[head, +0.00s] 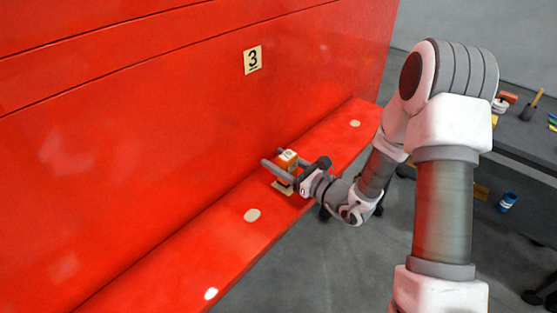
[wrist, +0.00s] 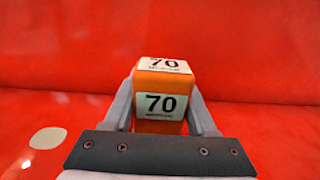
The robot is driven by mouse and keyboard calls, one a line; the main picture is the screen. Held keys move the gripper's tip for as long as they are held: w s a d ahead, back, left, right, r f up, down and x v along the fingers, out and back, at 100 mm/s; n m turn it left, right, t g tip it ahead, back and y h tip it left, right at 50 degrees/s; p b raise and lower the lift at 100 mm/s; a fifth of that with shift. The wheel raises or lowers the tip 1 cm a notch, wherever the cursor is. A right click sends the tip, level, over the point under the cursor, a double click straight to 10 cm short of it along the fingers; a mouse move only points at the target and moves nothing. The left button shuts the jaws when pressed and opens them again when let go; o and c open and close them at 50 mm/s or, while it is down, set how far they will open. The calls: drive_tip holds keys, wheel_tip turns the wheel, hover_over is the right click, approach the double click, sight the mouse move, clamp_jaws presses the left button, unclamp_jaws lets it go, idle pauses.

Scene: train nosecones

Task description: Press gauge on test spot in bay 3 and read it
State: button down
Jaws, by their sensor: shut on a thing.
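The gauge (head: 288,157) is a small orange block with white labels, on the red ledge below the number 3 sign (head: 253,59). In the wrist view the gauge (wrist: 163,72) shows "70" on its top and on its near face. My gripper (head: 279,171) is shut on the gauge, one finger on each side. A pale patch (head: 281,188) shows on the ledge just under the gauge; the gauge and gripper partly hide it. I cannot tell whether the gauge's underside touches the ledge.
The red ledge (head: 232,243) runs along the tall red wall (head: 130,130). Other pale round spots lie on it, one nearer (head: 252,215) and one farther (head: 355,124). A dark bench (head: 525,140) with tools and a blue can (head: 508,201) stand at right. Grey floor is open between.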

drive_tip(key=shift+f+b, duration=0.55)
drive_tip(key=shift+f, duration=0.1)
idle(1.4)
drive_tip(key=shift+r, duration=0.1)
wheel_tip(320, 180, up, 7)
drive_tip(key=p, duration=0.4)
drive_tip(key=shift+p, duration=0.35)
idle(1.4)
